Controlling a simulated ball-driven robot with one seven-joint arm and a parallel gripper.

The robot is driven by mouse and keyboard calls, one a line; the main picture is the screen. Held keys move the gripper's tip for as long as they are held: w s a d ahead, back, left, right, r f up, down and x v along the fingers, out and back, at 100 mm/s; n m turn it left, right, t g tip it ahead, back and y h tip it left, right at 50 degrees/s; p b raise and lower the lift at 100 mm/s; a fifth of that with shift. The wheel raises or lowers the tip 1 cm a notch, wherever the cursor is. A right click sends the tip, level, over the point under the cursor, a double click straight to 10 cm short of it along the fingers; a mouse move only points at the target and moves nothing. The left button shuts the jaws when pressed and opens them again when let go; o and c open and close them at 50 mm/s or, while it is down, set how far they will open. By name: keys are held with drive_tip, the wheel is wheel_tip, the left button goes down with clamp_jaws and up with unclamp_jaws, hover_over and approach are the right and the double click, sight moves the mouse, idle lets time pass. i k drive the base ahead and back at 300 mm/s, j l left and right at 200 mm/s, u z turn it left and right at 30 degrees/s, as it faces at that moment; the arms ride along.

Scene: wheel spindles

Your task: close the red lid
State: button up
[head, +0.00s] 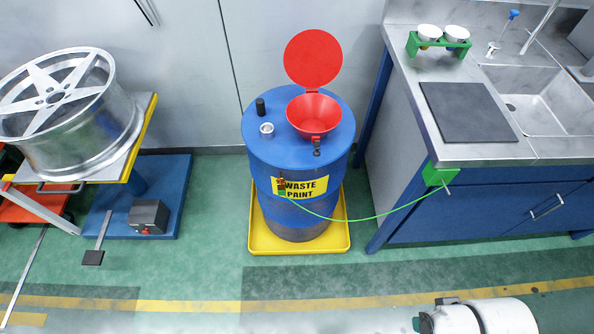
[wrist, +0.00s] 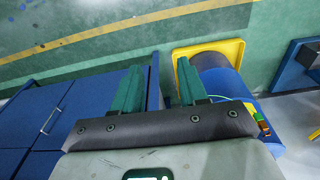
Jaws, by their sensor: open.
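The red lid (head: 313,58) is a round disc standing open, raised at the back of the red funnel (head: 314,113). The funnel sits on top of the blue waste paint drum (head: 290,165), and its mouth is uncovered. In the wrist view my gripper (wrist: 159,64) is open and empty, with two green fingers spread apart. Part of the drum (wrist: 222,78) shows beyond the right finger.
The drum stands in a yellow tray (head: 258,236). A green cable (head: 380,216) runs from the drum to the blue sink cabinet (head: 470,212) on the right. A wheel rim (head: 65,110) rests on a stand at left. Green floor in front is clear.

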sight(313, 58)
drive_tip(key=i+j, duration=0.3)
drive_tip(key=i+j+z, duration=0.1)
drive_tip(key=i+j, duration=0.2)
drive_tip(key=j, duration=0.25)
drive_tip(key=i+j, duration=0.3)
drive_tip(key=j, duration=0.15)
drive_tip(key=i+j, duration=0.3)
drive_tip(key=j, duration=0.15)
drive_tip(key=i+j+z, duration=0.1)
drive_tip(key=i+j, duration=0.5)
drive_tip(key=j, duration=0.3)
drive_tip(key=i+j, duration=0.2)
drive_tip(key=i, duration=0.2)
drive_tip(key=z, duration=0.05)
